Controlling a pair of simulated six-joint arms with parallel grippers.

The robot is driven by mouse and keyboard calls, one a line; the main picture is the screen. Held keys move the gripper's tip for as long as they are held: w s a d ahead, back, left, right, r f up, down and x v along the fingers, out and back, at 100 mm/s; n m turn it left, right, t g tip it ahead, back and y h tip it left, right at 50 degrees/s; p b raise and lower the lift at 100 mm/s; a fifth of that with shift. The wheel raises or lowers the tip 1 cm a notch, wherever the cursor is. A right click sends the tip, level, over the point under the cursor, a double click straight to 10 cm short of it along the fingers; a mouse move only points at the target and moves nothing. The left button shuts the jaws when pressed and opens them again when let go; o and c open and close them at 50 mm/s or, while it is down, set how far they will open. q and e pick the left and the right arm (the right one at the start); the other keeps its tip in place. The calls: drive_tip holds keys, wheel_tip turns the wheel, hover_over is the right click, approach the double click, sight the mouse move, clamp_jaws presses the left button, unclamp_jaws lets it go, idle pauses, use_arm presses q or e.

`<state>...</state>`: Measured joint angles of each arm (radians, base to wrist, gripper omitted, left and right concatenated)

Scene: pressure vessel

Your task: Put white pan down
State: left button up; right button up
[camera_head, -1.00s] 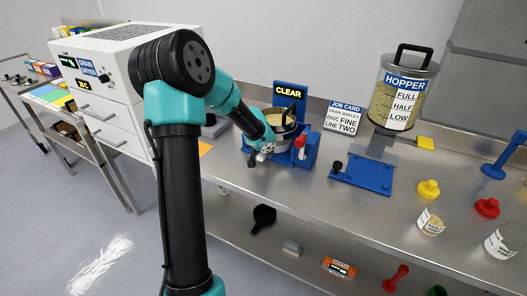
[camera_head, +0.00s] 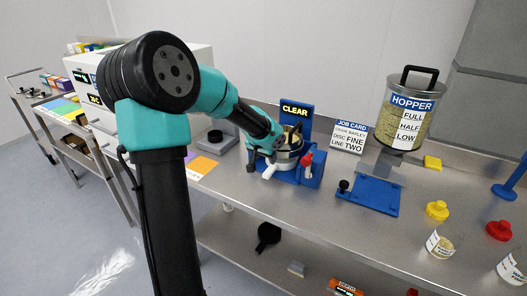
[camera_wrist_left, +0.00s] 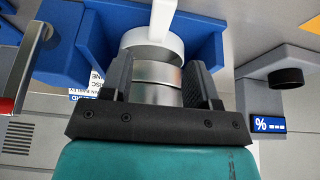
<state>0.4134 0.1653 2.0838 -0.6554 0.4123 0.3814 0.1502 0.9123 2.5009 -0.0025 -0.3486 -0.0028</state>
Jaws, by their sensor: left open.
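The white pan shows in the left wrist view as a white ring (camera_wrist_left: 150,42) with a white handle (camera_wrist_left: 163,15), inside the blue stand (camera_wrist_left: 205,45). A silver metal cylinder (camera_wrist_left: 155,75) is beside it, nearer my gripper. In the head view the white handle (camera_head: 268,171) sticks out at the front left of the blue stand (camera_head: 311,172). My left gripper (camera_wrist_left: 160,82) is open, with a finger on each side of the metal cylinder. I cannot tell whether the fingers touch it. The pan's underside is hidden. My right gripper is not in view.
A red-topped lever (camera_head: 306,160) stands at the stand's front right. A blue plate with a black knob (camera_head: 370,194) and the hopper (camera_head: 408,110) are to the right.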

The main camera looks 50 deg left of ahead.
use_arm(q)
drive_tip(key=shift+v, duration=1.7)
